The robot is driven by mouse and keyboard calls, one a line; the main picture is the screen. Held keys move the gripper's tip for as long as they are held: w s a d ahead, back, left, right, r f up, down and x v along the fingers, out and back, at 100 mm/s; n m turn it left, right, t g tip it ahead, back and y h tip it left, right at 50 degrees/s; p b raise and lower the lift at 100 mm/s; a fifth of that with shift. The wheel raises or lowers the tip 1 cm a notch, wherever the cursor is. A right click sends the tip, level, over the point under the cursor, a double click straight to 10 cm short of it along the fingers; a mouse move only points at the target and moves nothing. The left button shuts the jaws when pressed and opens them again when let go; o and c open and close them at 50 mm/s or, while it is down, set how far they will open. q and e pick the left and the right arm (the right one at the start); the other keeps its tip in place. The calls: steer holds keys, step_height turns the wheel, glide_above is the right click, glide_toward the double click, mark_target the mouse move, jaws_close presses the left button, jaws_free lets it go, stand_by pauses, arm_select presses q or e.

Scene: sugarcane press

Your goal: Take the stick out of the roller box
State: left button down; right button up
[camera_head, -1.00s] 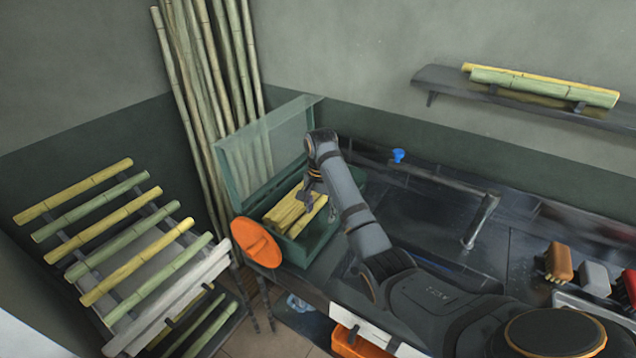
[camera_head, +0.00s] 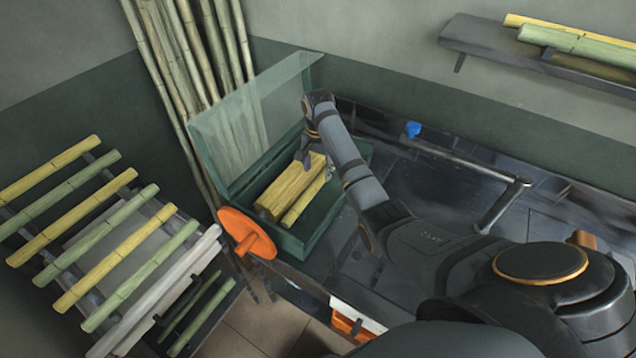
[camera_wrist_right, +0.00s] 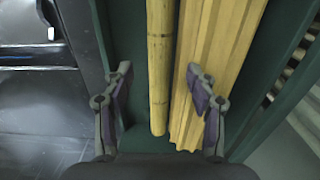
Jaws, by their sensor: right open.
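The green roller box (camera_head: 325,222) stands open at the near-left end of the counter, its lid (camera_head: 235,135) raised. Inside lie a thick ridged yellow roller (camera_head: 284,190) and a thinner jointed yellow stick (camera_head: 303,205) side by side. In the right wrist view the stick (camera_wrist_right: 159,70) is left of the ridged roller (camera_wrist_right: 208,65). My right gripper (camera_head: 318,165) is over the box, open and empty. In the right wrist view its fingers (camera_wrist_right: 161,82) straddle the stick, the right finger overlapping the roller; contact cannot be told. My left gripper is not in view.
An orange disc (camera_head: 247,233) with a handle is on the box's near side. A rack of cane sticks (camera_head: 105,235) stands at left, and tall canes (camera_head: 190,70) lean behind the box. A tap (camera_head: 502,205) and blue knob (camera_head: 413,129) are on the dark counter.

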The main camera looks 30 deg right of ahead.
mark_target(318, 180)
steer(key=shift+s+a+f+p, duration=0.15)
steer(key=shift+f+p, duration=0.3)
steer(key=shift+f, duration=0.5)
step_height(318, 180, down, 3)
steer(key=shift+r, duration=0.2)
steer(key=shift+f, duration=0.25)
steer(key=shift+r, duration=0.1)
steer(key=c, duration=0.5)
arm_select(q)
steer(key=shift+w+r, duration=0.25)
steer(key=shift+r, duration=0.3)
arm_select(e)
jaws_close()
